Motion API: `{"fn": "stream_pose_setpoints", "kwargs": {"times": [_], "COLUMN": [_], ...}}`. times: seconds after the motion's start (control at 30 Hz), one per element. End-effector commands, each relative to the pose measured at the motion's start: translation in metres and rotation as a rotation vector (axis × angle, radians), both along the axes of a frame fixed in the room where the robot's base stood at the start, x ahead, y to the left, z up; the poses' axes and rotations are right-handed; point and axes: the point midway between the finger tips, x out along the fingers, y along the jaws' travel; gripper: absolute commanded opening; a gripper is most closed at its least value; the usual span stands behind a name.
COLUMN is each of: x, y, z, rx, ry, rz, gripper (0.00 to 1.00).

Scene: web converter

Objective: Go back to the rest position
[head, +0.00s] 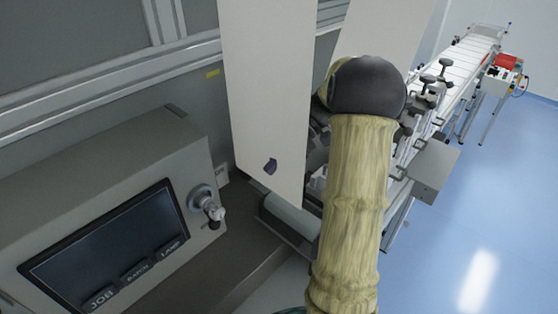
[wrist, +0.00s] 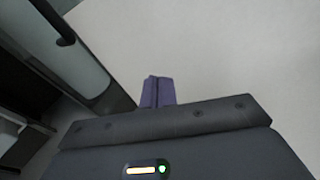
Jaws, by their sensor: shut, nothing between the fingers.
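My gripper (wrist: 158,90) shows in the wrist view as two purple fingers closed together, with nothing between them. Pale sheet (wrist: 215,50) fills the background beyond the fingers. In the head view my arm rises at the centre right in a tan sleeve and bends at a dark joint. The gripper body is hidden there behind a hanging white sheet (head: 262,80).
A control box with a dark screen (head: 105,245) and a knob (head: 205,203) stands at the left. A roller (head: 288,216) lies below the sheet. A grey box (head: 433,170) and a conveyor (head: 470,50) are at the right. Blue floor (head: 500,200) is clear.

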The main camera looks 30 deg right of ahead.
Motion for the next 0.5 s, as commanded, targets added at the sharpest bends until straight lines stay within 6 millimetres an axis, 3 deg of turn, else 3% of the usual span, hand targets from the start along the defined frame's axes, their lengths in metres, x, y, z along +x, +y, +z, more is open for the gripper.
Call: {"fn": "stream_pose_setpoints", "kwargs": {"times": [0.17,0.5], "x": [0.0016,0.0018], "y": [-0.0128,-0.0138], "z": [0.0083,0.0096], "rx": [0.000,0.000], "ry": [0.001,0.001], "rz": [0.000,0.000], "gripper": [0.00,0.00]}}
